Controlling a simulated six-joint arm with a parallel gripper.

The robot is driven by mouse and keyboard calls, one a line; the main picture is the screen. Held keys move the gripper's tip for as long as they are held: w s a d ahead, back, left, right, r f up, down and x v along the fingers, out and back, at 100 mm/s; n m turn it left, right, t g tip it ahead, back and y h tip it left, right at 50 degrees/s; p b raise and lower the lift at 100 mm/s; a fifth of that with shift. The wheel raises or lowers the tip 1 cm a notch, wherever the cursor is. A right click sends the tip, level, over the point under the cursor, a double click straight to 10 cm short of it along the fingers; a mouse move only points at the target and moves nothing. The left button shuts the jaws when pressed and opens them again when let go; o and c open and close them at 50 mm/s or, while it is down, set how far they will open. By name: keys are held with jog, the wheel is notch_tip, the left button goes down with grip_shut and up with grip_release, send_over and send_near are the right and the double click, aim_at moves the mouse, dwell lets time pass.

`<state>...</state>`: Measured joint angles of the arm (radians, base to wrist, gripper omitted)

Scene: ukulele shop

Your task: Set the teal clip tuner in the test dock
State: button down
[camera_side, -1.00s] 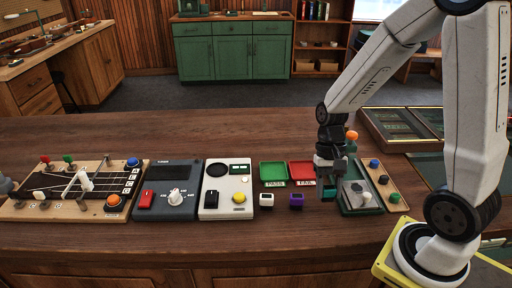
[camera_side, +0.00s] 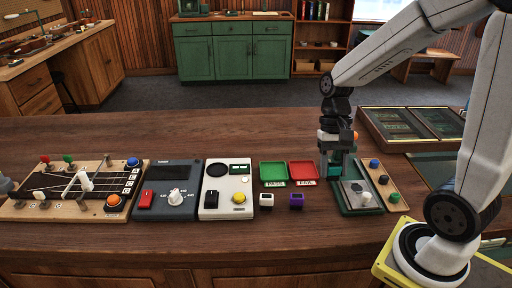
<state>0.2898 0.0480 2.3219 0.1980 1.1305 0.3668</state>
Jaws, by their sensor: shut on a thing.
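My gripper (camera_side: 336,168) is shut on the teal clip tuner (camera_side: 334,172), mostly hidden between the fingers. It is at the back left end of a dark green unit (camera_side: 348,207) with a grey plate and a pale knob on top. I cannot tell whether the tuner touches that unit. No label marks the test dock, so I cannot tell for certain whether this unit is it. A white clip tuner (camera_side: 266,200) and a purple clip tuner (camera_side: 296,201) stand on the bench to the left.
A green PASS tray (camera_side: 273,171) and a red FAIL tray (camera_side: 303,169) lie just left of my gripper. A wooden strip with coloured knobs (camera_side: 395,201) is to the right. A white device (camera_side: 228,205) and a dark tuner box (camera_side: 168,205) stand farther left.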

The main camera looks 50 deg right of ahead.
dwell(0.3)
jog(key=w+a+r, duration=0.3)
jog(key=w+a, duration=0.1)
jog(key=w, duration=0.3)
jog(key=w+a+r, duration=0.3)
jog(key=w+a, duration=0.2)
jog(key=w, duration=0.2)
jog(key=shift+w, duration=0.2)
jog(key=w+f, duration=0.2)
jog(key=w, duration=0.2)
jog(key=w+f, duration=0.3)
jog(key=w, duration=0.1)
jog(key=w+a+f, duration=0.1)
jog(key=w+f, duration=0.2)
jog(key=w, duration=0.1)
jog(key=shift+w+f, duration=0.15)
jog(key=shift+w, duration=0.05)
jog(key=shift+w+a+f, duration=0.1)
jog(key=shift+w+f, duration=0.4)
jog(key=shift+f, duration=0.1)
